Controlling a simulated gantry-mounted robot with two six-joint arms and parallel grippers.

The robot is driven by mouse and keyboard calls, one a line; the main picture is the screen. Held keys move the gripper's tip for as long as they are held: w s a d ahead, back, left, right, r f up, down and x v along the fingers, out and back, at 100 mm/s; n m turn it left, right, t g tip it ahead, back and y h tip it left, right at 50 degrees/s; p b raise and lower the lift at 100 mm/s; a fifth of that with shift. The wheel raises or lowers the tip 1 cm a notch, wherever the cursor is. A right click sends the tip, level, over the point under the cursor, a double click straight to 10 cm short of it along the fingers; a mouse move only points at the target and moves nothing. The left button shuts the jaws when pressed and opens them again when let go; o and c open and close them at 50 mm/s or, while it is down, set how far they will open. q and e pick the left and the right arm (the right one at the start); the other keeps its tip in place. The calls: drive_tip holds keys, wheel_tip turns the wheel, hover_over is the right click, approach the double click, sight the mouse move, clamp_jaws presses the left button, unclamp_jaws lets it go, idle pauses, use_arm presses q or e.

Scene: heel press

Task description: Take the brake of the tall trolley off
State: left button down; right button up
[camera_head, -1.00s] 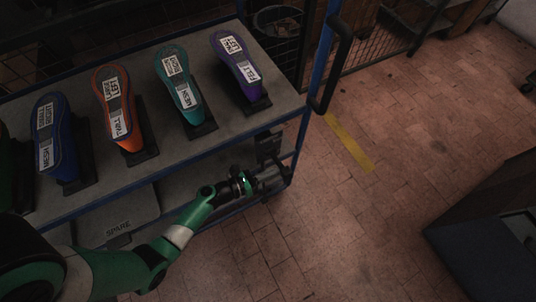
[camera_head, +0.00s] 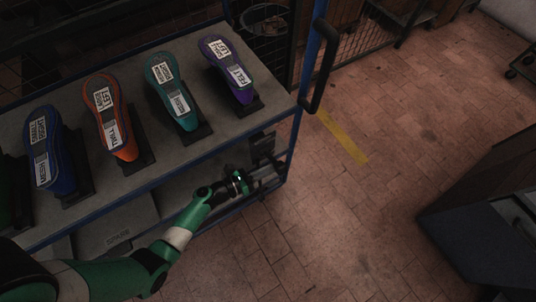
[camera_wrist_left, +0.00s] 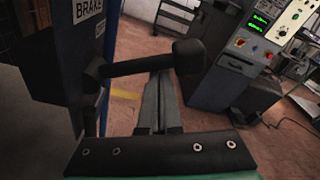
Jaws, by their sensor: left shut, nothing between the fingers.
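The tall trolley (camera_head: 135,72) has a grey top and blue frame in the head view. In the left wrist view a blue post carries a "BRAKE" label (camera_wrist_left: 88,10). A black brake lever (camera_wrist_left: 135,67) sticks out to the right of the post and ends in a thick knob. My left gripper (camera_head: 270,176) is at the trolley's right end, below the top shelf. In the left wrist view its fingers (camera_wrist_left: 159,92) are shut and empty, just under the lever; whether they touch it I cannot tell. My right gripper is not in view.
Several shoe forms, such as the orange one (camera_head: 108,113) and purple one (camera_head: 229,67), stand on the top. A black push handle (camera_head: 321,66) rises at the right end. A machine with a lit panel (camera_wrist_left: 257,45) stands beyond. Brick floor (camera_head: 340,215) right of the trolley is clear.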

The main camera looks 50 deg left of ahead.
use_arm(q)
wheel_tip(320, 180, down, 4)
drive_tip(key=d+f+b, duration=0.1)
drive_tip(key=d+b, duration=0.1)
drive_tip(key=b, duration=0.2)
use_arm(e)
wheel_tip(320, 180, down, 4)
use_arm(q)
drive_tip(key=r+p+v, duration=0.1)
drive_tip(key=p+v, duration=0.3)
drive_tip(key=v, duration=0.6)
drive_tip(key=shift+r, duration=0.3)
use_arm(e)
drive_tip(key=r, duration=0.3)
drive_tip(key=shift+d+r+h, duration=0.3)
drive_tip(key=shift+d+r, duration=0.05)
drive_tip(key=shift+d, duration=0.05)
use_arm(q)
drive_tip(key=shift+w+a, duration=0.1)
drive_tip(key=shift+w, duration=0.1)
